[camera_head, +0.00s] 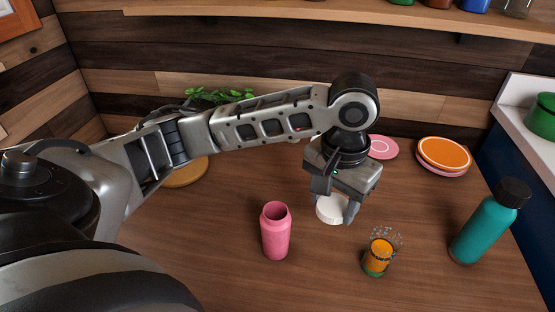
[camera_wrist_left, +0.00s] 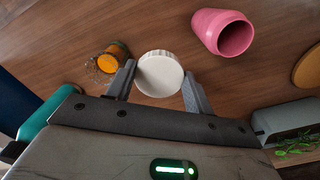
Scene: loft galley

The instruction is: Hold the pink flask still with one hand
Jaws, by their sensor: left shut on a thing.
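The pink flask (camera_head: 276,232) stands upright and uncapped on the wooden table, left of my left gripper in the head view. My left gripper (camera_head: 335,206) is shut on a round white lid (camera_head: 331,210), which lies between the two fingers in the left wrist view (camera_wrist_left: 160,75). Whether the lid touches the table is hard to tell. No gripper touches the flask. My right gripper is in neither view.
A glass with orange contents (camera_head: 379,255) stands right of the lid, and a teal bottle with a black cap (camera_head: 484,228) is farther right. Orange and pink plates (camera_head: 444,153) lie at the back right. A wooden shelf (camera_head: 300,10) runs above. The table around the flask is clear.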

